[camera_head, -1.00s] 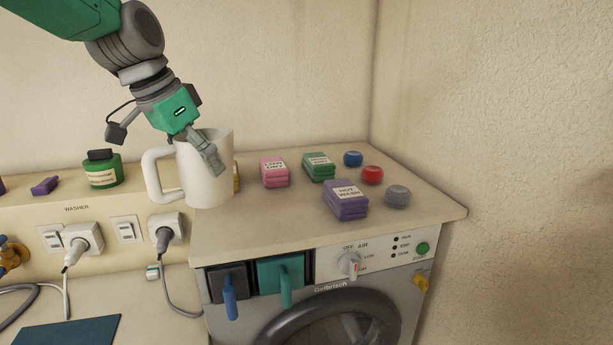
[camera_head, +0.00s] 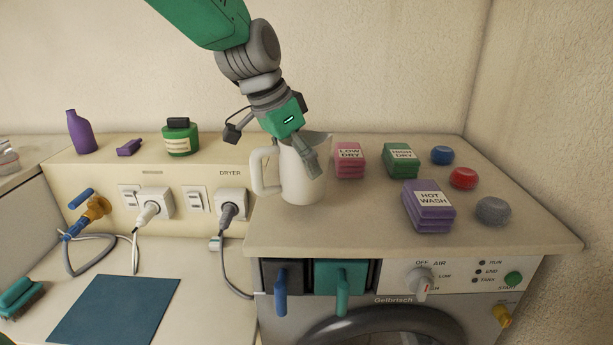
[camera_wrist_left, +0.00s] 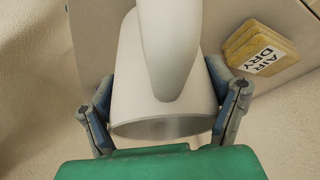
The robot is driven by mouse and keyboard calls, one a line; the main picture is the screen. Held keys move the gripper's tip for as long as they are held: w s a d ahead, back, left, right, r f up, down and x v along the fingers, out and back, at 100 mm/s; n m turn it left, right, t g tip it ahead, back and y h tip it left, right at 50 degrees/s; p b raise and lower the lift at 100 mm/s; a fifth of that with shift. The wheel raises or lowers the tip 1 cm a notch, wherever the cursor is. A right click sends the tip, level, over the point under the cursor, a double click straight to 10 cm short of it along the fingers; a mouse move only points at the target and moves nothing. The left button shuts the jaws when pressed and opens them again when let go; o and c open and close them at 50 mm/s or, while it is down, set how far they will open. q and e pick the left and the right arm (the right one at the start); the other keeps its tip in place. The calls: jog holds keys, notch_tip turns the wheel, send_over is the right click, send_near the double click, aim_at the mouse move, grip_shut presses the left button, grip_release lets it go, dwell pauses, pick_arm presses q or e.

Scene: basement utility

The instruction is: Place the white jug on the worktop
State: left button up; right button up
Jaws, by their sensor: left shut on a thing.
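The white jug (camera_head: 301,178) is upright at the left end of the worktop (camera_head: 390,238), its handle to the left. My left gripper (camera_head: 311,160) comes down on it from above and is shut on its body near the rim. In the left wrist view the jug (camera_wrist_left: 134,75) sits between the two fingers (camera_wrist_left: 163,110), with its handle toward the camera. The jug's base appears at the worktop surface; I cannot tell whether it touches. My right gripper is not in view.
Pink (camera_head: 350,160), green (camera_head: 400,160) and purple (camera_head: 429,206) labelled blocks stand right of the jug. Blue, red and grey (camera_head: 493,211) round pieces lie farther right. A yellow block (camera_wrist_left: 260,48) shows in the left wrist view. The worktop's front strip is clear.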

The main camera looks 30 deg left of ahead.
aim_at(282, 143)
pick_arm(q)
notch_tip(282, 143, down, 3)
jog(key=shift+w+r, duration=0.15)
jog(key=shift+r, duration=0.05)
jog(key=shift+f, duration=0.45)
jog(key=o, duration=1.6)
jog(key=v, duration=0.7)
jog(key=shift+r, duration=0.25)
jog(key=shift+s, duration=0.2)
